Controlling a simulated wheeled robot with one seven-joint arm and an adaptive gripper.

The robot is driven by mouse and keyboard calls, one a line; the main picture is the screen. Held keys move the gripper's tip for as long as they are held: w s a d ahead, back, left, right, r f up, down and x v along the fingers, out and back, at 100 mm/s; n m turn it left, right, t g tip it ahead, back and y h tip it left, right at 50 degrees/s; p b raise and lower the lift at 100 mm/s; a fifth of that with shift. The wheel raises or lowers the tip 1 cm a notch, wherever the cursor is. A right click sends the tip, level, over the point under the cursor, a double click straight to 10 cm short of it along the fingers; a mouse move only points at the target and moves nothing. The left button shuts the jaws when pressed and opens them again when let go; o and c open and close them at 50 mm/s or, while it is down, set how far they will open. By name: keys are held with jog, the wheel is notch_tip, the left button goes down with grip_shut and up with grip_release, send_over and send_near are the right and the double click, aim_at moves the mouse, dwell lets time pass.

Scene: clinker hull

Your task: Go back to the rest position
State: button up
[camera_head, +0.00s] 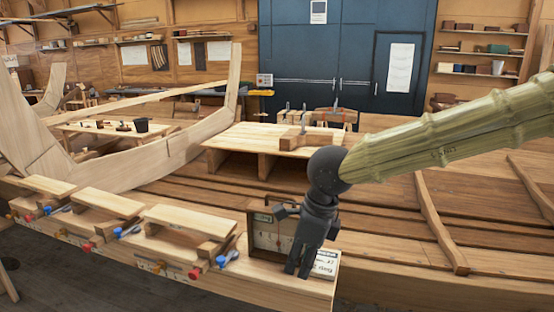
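My gripper (297,271) is black and points down at the end of my arm, which comes in from the right. It is just above or in front of the near end of the wooden bench plank (270,281). A wood-framed case (265,236) stands behind and left of it, partly hidden by the gripper. A white printed card or block (325,264) is close on its right. The fingers look close together, but the gap between them is too small to judge. I see nothing clearly held.
Clamped wooden blocks (183,222) with red and blue handled clamps line the plank to the left. A raised wooden platform (272,141) with tools stands behind on the hull planking. Curved hull frames (205,130) rise at the left. Blue doors (345,60) are at the back.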

jog(key=s+d+f+n+h+b, duration=0.1)
jog(key=s+d+f+n+h, duration=0.2)
jog(key=f, duration=0.9)
jog(key=s+d+f+n+t+b, duration=0.1)
jog(key=d+f+n, duration=0.3)
jog(key=f, duration=0.8)
jog(key=s+d+f+n+h+b, duration=0.15)
jog(key=d+f, duration=0.45)
jog(key=f, duration=0.6)
jog(key=s+d+f+n+g+y, duration=0.1)
jog(key=s+d+f+n, duration=0.1)
jog(key=s+f+n, duration=0.4)
jog(key=s+d+f+n+g+y+b, duration=0.1)
jog(key=s+f+n, duration=0.4)
jog(key=s+f, duration=0.7)
jog(key=s+d, duration=0.1)
jog(key=s, duration=0.5)
jog(key=shift+d+n, duration=0.2)
jog(key=shift+n, duration=0.15)
